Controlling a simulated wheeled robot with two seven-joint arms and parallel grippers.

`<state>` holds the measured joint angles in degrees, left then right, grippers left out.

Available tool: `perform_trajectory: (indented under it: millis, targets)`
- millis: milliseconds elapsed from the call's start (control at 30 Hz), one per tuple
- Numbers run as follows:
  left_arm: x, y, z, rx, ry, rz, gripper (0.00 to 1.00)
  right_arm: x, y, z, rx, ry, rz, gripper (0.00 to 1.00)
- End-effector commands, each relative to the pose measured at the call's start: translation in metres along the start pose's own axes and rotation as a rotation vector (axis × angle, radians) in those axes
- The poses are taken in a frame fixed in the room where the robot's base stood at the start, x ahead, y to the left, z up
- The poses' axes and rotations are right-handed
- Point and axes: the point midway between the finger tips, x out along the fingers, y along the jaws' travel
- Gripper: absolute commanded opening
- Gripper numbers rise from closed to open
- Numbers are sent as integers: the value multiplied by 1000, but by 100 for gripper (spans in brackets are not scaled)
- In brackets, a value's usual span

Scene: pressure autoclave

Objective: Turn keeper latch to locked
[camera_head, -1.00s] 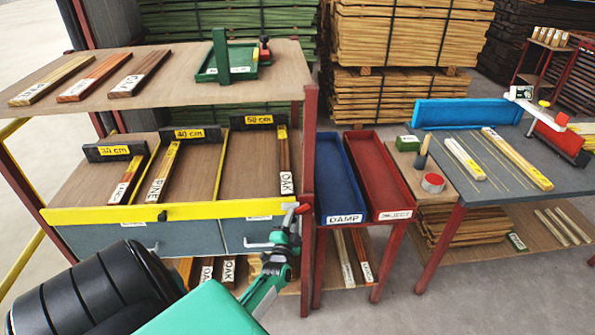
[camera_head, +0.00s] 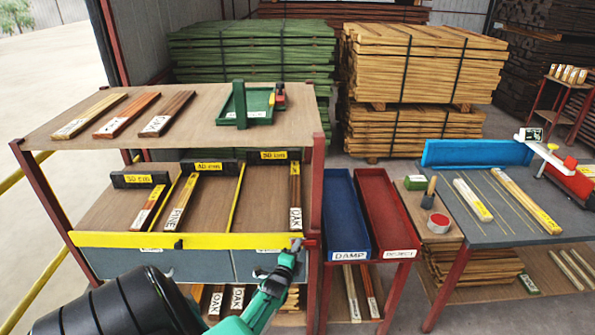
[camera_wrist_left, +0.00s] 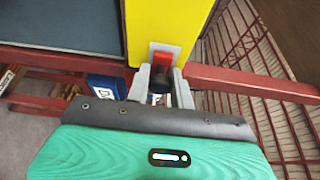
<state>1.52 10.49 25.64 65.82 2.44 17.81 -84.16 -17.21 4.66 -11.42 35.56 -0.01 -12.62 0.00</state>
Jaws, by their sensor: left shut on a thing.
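The keeper latch is a small red piece (camera_head: 312,243) at the right end of the yellow bar (camera_head: 120,240) in the head view. In the left wrist view the latch (camera_wrist_left: 163,62) shows red, with a dark lower part, against a pale plate on the yellow bar (camera_wrist_left: 152,22). My left gripper (camera_head: 297,245) reaches up to it from below. In the left wrist view its grey fingers (camera_wrist_left: 160,82) stand on either side of the dark part and are shut on it. The fingers hide part of the latch. My right gripper is not in view.
The yellow bar runs along the front of a rack shelf holding boards, above grey panels with pale handles. A red post (camera_head: 316,190) stands close to the latch. The blue tray (camera_head: 347,225) and red tray (camera_head: 392,225) are just to the right.

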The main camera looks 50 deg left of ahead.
Motion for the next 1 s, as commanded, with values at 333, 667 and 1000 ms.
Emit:
perform_trajectory:
  millis: [333,667,1000]
  targets:
    - [0,0,-1,4,2,2,0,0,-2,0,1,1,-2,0]
    - [0,0,-1,3,1,1,42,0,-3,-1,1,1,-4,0]
    - [-20,2,0,3,1,1,42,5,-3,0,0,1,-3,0]
